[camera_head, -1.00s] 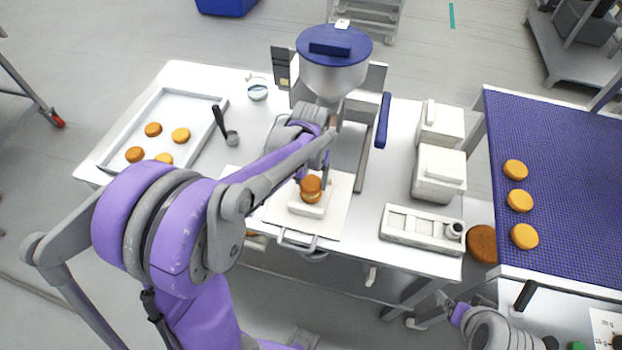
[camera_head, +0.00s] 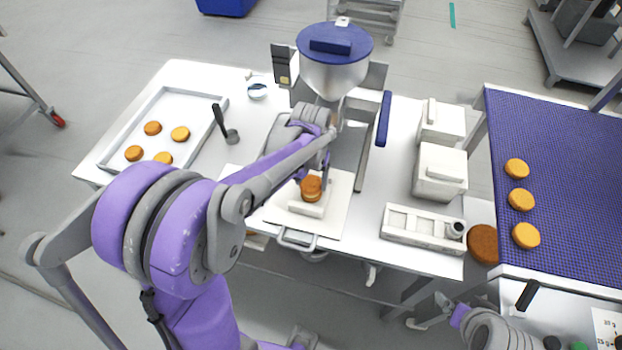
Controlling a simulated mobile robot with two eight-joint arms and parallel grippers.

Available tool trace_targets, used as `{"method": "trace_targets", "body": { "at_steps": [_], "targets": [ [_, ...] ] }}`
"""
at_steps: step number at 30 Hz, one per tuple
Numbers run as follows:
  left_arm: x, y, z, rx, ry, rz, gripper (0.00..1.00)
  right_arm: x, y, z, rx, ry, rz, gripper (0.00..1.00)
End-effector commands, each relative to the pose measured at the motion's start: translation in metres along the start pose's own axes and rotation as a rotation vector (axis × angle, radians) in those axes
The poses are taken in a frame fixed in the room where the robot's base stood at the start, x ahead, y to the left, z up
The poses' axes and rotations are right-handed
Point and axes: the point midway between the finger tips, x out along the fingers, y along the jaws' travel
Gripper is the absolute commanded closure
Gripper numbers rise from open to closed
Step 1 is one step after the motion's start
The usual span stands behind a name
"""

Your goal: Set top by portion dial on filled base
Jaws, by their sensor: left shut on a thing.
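A filled round (camera_head: 311,195) sits on a small white block (camera_head: 306,209) on the white board, with a brown top (camera_head: 311,183) over a lighter base. My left gripper (camera_head: 324,174) is over this stack, shut on the top; its fingers are partly hidden by my arm. I cannot tell whether the top rests fully on the filling. A printed panel with gram figures (camera_head: 608,326) is cut off at the lower right. My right gripper (camera_head: 425,313) is low at the right, empty, its fingers apart.
A hopper with a blue lid (camera_head: 334,45) stands behind the board. A tray (camera_head: 214,112) with several rounds is at the left. White boxes (camera_head: 440,170) and a slotted holder (camera_head: 408,238) stand at the right. A blue mesh belt (camera_head: 570,170) carries three rounds.

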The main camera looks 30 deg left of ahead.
Motion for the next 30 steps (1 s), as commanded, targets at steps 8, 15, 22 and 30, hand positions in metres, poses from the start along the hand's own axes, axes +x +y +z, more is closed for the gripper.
{"method": "trace_targets", "body": {
  "at_steps": [8,15,22,30],
  "targets": [
    [0.0039,0.0000,0.0001,0.000,0.000,0.000,0.49,0.0025,0.0000,0.0026,0.000,-0.002,0.000,0.11],
    [0.0068,0.0000,0.0001,0.000,0.000,0.000,0.49,0.0043,0.0000,0.0045,0.000,-0.004,0.000,0.11],
    [0.0096,0.0000,0.0000,0.000,0.000,0.000,0.49,0.0060,0.0000,0.0063,0.000,-0.005,0.000,0.11],
    [0.0094,0.0001,-0.0001,0.000,0.000,0.000,0.00,0.0059,0.0000,0.0062,0.000,-0.005,0.000,0.11]
  ]
}}
